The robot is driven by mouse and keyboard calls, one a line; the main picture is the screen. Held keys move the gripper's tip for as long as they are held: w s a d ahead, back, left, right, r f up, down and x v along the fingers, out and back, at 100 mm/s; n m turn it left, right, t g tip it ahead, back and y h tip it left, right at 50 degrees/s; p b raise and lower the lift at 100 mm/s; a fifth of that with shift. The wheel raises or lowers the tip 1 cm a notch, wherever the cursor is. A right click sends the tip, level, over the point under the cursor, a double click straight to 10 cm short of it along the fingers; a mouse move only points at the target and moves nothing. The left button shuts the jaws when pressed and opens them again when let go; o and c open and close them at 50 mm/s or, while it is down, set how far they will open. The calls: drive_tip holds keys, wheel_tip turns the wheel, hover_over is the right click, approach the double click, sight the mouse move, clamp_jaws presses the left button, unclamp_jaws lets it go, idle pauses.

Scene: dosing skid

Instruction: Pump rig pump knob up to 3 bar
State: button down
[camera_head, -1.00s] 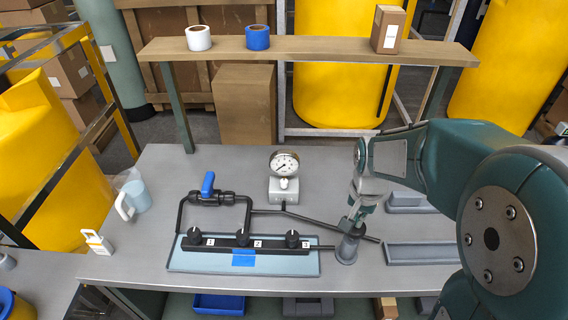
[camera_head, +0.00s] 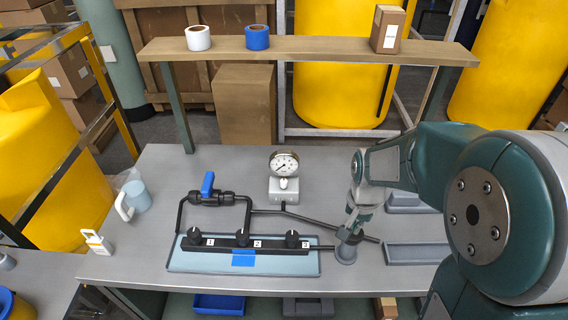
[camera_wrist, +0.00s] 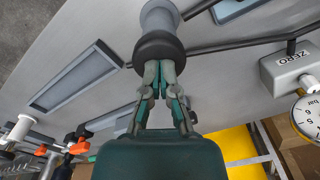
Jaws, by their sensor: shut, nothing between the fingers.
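The pump (camera_head: 346,255) is a short grey cylinder standing at the right end of the black pipework. In the wrist view its grey body (camera_wrist: 160,18) carries a dark round knob (camera_wrist: 158,47). My gripper (camera_wrist: 160,66) is shut with nothing between its fingers. Its fingertips are at the knob's face, touching or nearly so. In the head view my gripper (camera_head: 349,236) is just above the pump and hides its top. The round pressure gauge (camera_head: 284,163) stands on a grey block behind the pipes. It is partly cut off in the wrist view (camera_wrist: 309,116); its needle reading is too small to tell.
A manifold with several black knobs (camera_head: 243,240) lies left of the pump, on a blue-grey tray (camera_head: 187,262). A blue-handled valve (camera_head: 208,186) is behind it. A grey tray (camera_head: 418,253) is to the right. A wooden shelf (camera_head: 300,49) spans the back above the table.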

drive_tip(key=shift+r, duration=1.7)
drive_tip(key=shift+f, duration=0.15)
idle(1.0)
idle(0.4)
drive_tip(key=shift+f, duration=1.55)
drive_tip(key=shift+r, duration=1.65)
